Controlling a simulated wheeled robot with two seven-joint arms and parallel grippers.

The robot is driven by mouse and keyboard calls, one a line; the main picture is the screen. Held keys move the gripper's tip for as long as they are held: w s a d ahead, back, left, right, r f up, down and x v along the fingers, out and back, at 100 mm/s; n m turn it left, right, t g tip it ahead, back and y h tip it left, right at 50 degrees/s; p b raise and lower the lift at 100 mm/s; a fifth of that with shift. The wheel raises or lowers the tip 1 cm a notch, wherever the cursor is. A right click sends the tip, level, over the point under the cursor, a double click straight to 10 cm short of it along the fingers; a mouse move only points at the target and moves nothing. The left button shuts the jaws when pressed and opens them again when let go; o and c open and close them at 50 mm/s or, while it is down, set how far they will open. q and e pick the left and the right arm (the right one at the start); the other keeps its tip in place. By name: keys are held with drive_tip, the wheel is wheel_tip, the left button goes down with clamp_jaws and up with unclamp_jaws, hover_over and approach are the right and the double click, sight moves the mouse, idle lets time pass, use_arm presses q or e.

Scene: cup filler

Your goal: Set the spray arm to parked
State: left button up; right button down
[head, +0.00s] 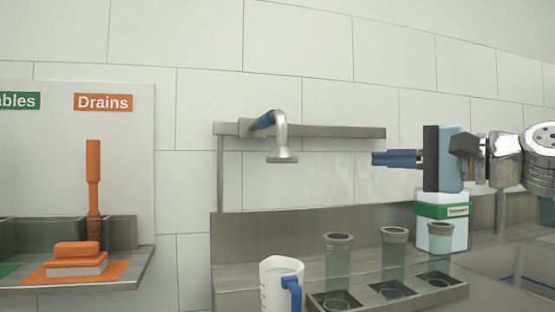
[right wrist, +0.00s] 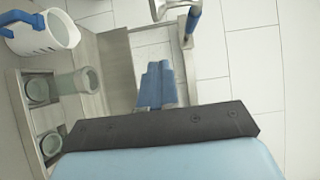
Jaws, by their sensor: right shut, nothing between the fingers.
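The spray arm (head: 281,130) is a curved metal spout with a flared head pointing down and a blue sleeve (head: 263,121). It sits at the left end of a grey wall rail (head: 340,133). In the right wrist view its metal head (right wrist: 170,8) and blue sleeve (right wrist: 193,18) show at the top edge, partly cut off. My right gripper (head: 375,158) comes in from the right, its blue fingers shut and empty. It is to the right of the spray arm and apart from it. Its fingers also show in the right wrist view (right wrist: 157,82). My left gripper is not in view.
Below stand a white jug (head: 281,284) with a blue handle and a grey rack (head: 435,297) with several clear cups. A green-labelled white container (head: 441,240) stands behind my right gripper. An orange brush (head: 93,180) and a Drains sign (head: 103,102) are at left.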

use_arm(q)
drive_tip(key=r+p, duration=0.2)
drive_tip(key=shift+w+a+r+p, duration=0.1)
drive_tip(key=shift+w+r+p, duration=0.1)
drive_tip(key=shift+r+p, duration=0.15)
use_arm(e)
drive_tip(key=s+a+x, duration=0.2)
drive_tip(key=x, duration=1.1)
drive_tip(key=shift+w, duration=0.1)
